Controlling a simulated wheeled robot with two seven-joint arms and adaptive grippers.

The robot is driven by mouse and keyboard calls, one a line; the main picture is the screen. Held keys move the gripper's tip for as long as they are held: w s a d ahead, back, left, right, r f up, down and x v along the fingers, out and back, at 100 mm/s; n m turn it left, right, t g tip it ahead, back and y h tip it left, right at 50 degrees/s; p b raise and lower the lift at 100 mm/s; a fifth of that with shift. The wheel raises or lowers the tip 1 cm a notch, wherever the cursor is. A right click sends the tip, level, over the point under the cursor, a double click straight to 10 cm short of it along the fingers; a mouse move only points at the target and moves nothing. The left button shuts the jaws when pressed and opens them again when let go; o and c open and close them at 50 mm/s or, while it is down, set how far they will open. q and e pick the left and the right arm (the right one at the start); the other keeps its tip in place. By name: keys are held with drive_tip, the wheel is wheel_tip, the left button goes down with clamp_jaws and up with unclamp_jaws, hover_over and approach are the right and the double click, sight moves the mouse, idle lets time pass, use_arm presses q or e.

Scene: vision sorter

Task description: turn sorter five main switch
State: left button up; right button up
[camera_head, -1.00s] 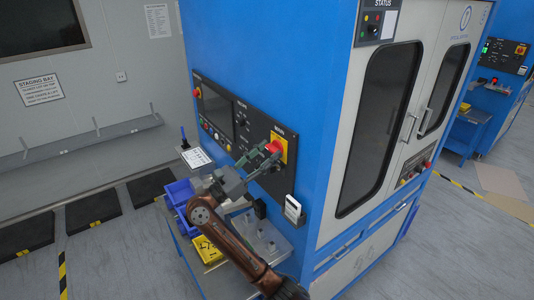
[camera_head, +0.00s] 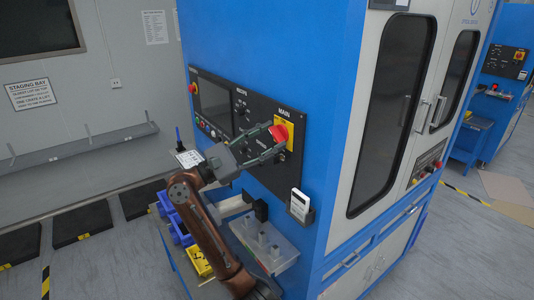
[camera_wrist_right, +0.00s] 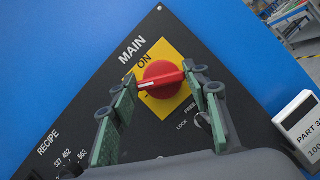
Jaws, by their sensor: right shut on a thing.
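The main switch is a red rotary knob (camera_head: 279,132) on a yellow plate (camera_head: 289,143), on the black panel of the blue cabinet. In the right wrist view the knob (camera_wrist_right: 161,79) has a pale line across it, running nearly level in the picture and a little lower at its left end. The word ON is above it on the yellow plate. My right gripper (camera_head: 272,141) is shut on the knob. In the wrist view its green fingers (camera_wrist_right: 164,86) are on either side of it. My left gripper is not in view.
A white card-like device (camera_head: 300,204) hangs on the cabinet side right of the panel. Below is a shelf with a clear tray (camera_head: 262,244), blue bins (camera_head: 166,203) and a yellow bin (camera_head: 196,262). A red button (camera_head: 193,88) sits at the panel's far left.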

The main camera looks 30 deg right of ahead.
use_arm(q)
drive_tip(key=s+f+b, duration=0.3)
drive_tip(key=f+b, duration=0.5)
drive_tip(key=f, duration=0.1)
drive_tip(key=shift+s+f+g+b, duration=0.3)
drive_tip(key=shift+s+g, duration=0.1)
use_arm(e)
drive_tip(key=shift+w+r+m+g+y, duration=0.1)
drive_tip(key=shift+m+g+y, duration=0.5)
drive_tip(key=shift+m, duration=1.65)
drive_tip(key=shift+m+g+y, duration=0.25)
drive_tip(key=shift+m+y, duration=0.55)
drive_tip(key=shift+m, duration=1.4)
drive_tip(key=shift+w+r+m+g+y, duration=0.1)
drive_tip(key=shift+m+g+y, duration=0.5)
drive_tip(key=shift+m, duration=1.65)
drive_tip(key=shift+s, duration=0.1)
drive_tip(key=o, duration=1.2)
drive_tip(key=shift+c, duration=0.2)
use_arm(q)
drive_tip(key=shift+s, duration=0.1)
use_arm(e)
drive_tip(key=shift+a, duration=0.1)
drive_tip(key=v, duration=0.7)
drive_tip(key=shift+a+r, duration=0.15)
drive_tip(key=shift+a, duration=0.1)
